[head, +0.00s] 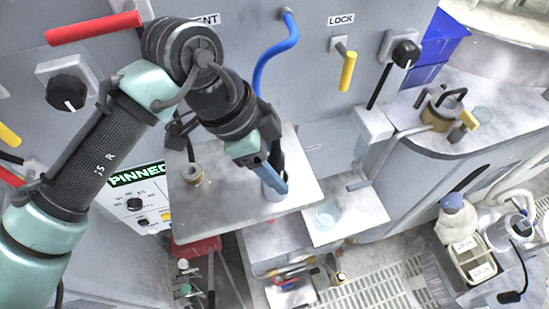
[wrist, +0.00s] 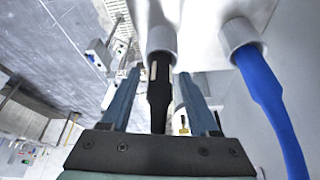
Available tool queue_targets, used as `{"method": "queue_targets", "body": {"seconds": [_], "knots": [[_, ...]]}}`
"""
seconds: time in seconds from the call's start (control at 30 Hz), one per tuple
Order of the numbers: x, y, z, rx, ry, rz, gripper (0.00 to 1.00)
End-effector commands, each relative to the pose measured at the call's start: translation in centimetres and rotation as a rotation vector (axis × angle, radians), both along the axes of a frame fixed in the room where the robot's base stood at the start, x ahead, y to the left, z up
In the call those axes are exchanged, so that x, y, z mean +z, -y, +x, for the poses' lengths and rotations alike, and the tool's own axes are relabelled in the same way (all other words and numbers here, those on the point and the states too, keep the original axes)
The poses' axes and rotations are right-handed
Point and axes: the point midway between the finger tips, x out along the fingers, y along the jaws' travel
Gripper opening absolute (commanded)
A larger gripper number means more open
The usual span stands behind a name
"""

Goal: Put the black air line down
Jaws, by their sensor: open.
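The black air line (wrist: 159,100) shows in the wrist view as a dark, thick piece with a pale mark, its far end inside a light grey cylindrical collar (wrist: 162,42). My gripper (wrist: 159,78) is open, with one blue-grey finger on each side of the line and a visible gap to both. In the head view my gripper (head: 276,181) points down over the grey shelf (head: 225,208), at a pale cylinder that it partly hides. The line is mostly hidden there by my fingers.
A blue hose (wrist: 268,100) in a second collar is close on the right in the wrist view; it also hangs on the wall in the head view (head: 270,62). A clear cup (head: 327,216) sits lower right.

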Motion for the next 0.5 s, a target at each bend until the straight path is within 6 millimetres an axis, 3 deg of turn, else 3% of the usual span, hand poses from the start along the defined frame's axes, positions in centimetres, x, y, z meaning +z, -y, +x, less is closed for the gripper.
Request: {"method": "queue_targets", "body": {"seconds": [0.17, 0.5], "knots": [[1.1, -0.4, 0.0, 0.001, 0.002, 0.001, 0.62], [7.6, -3.1, -0.2, 0.0, 0.003, 0.0, 0.62]]}}
